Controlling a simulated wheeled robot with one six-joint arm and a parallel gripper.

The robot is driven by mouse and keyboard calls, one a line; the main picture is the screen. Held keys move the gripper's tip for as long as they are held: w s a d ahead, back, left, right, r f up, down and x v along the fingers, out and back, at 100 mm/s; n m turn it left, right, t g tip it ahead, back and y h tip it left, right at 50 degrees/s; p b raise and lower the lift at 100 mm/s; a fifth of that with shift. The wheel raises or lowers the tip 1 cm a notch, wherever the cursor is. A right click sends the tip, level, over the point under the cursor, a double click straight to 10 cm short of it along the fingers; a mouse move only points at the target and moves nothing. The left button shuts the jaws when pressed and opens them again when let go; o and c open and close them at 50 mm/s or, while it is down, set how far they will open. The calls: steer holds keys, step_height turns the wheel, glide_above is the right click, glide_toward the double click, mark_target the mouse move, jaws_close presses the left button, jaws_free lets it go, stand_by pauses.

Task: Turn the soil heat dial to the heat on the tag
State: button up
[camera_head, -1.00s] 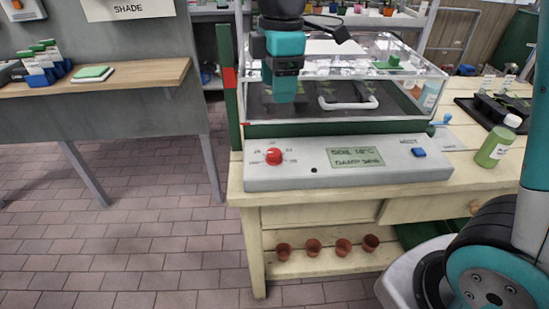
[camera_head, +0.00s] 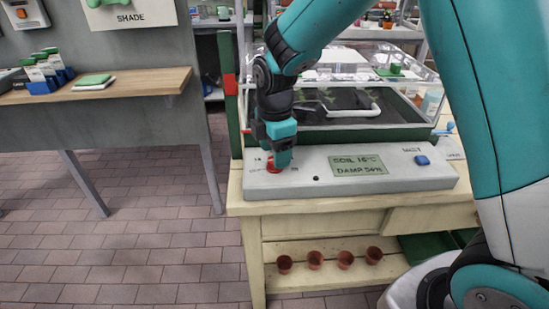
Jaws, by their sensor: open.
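The soil heat dial (camera_head: 271,168) is a red knob at the left end of a pale grey control panel (camera_head: 310,182). My gripper (camera_head: 280,160) points down right at the dial and covers much of it, including most of the marks around it. The jaws are open; I cannot tell whether they touch the knob. I cannot make out the heat tag.
A clear-lidded propagator with a white handle (camera_head: 353,112) stands behind the panel. My arm covers the bench's right side. A wooden shelf (camera_head: 130,84) is at left, and several small terracotta pots (camera_head: 315,260) stand below the bench.

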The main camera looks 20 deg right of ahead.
steer(key=shift+f, duration=1.1)
steer(key=c, duration=0.9)
